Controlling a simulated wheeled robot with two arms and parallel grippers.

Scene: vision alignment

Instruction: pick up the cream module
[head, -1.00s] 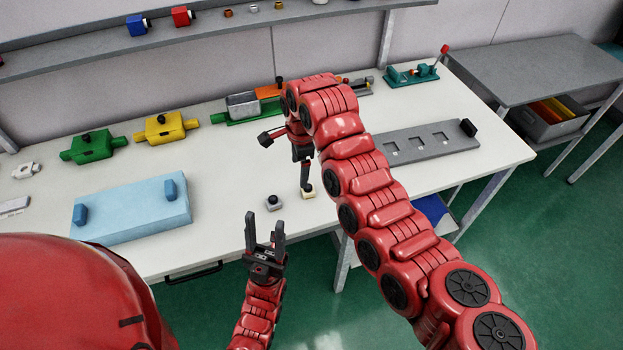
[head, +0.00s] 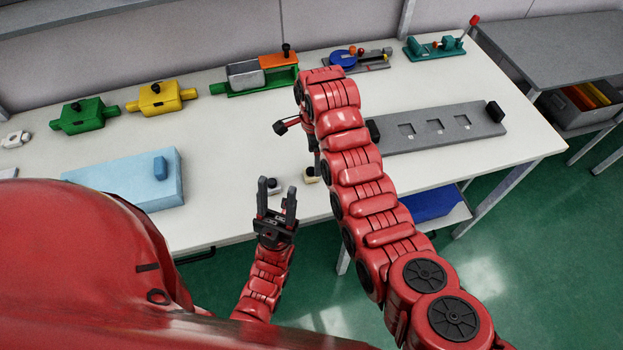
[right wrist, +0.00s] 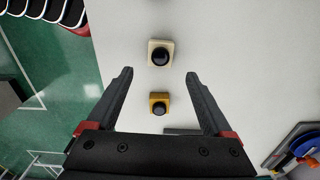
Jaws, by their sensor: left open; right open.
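The cream module (head: 311,175) is a small block with a dark knob near the table's front edge. In the right wrist view the cream module (right wrist: 151,46) lies just beyond my open fingertips, apart from them. My right gripper (right wrist: 158,75) is open and empty, pointing at the table. A yellow module (right wrist: 159,111) shows lower between its fingers; I cannot make it out in the head view. In the head view the right fingers are mostly hidden by my right arm. My left gripper (head: 277,186) is open and empty at the front edge, overlapping a grey module (head: 273,186) in the picture.
A light blue box (head: 120,187) lies at the left. Green (head: 85,116) and yellow (head: 160,98) fixtures stand behind it. A grey tray with square recesses (head: 440,142) lies right of my arm. The white table (head: 230,135) is clear around the modules.

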